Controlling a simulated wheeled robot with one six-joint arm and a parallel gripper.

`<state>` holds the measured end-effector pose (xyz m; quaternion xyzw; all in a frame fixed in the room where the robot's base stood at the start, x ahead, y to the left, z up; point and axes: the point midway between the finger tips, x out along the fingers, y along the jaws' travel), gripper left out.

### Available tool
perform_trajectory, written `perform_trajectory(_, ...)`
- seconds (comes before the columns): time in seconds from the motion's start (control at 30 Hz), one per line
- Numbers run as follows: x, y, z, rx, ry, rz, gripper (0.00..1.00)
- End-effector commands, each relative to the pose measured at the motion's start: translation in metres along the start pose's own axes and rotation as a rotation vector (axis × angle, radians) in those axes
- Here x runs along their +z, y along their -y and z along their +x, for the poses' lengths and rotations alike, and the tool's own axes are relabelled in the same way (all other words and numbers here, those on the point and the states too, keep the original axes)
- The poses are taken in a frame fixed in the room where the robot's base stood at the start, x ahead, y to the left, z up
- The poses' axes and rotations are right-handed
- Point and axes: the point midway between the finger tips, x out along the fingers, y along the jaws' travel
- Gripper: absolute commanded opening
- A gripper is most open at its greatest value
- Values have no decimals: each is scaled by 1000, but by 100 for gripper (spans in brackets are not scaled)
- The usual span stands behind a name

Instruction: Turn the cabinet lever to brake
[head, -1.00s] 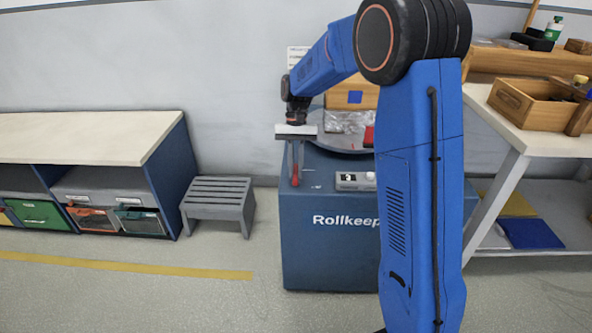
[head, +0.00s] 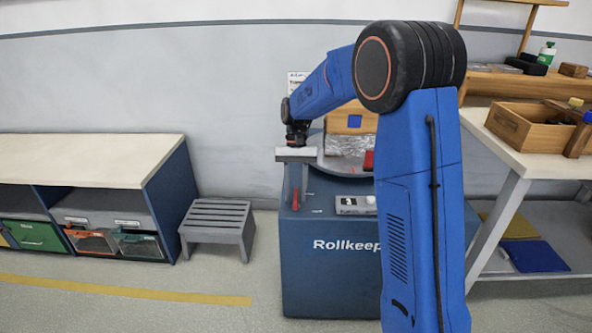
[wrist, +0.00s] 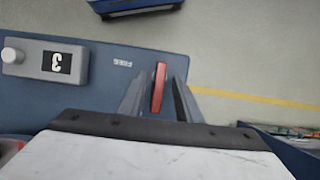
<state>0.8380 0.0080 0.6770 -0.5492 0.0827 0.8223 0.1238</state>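The blue Rollkeep cabinet (head: 330,275) stands on the floor, partly hidden behind my arm. My gripper (head: 295,195) points down over the left part of its top. In the wrist view a red lever (wrist: 159,87) lies between the two fingers of my gripper (wrist: 160,98). Narrow gaps show on both sides, so the gripper looks open around the lever. Small white lettering, apparently "FREE" upside down, is printed beside the lever (wrist: 121,63). I cannot make out a brake mark.
A grey box with a knob and the number 3 (wrist: 45,60) sits on the cabinet top. A grey step stool (head: 216,225) stands left of the cabinet. A shelf unit (head: 80,160) is at far left, and a workbench with a wooden box (head: 520,130) at right.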

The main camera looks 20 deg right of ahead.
Motion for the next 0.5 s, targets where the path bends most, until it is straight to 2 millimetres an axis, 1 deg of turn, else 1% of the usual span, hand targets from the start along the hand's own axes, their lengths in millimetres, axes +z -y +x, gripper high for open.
perform_trajectory(0.17, -1, 0, -28, -1, -3, 0, 31)
perform_trajectory(0.5, -1, 0, -96, -1, -3, 0, 31)
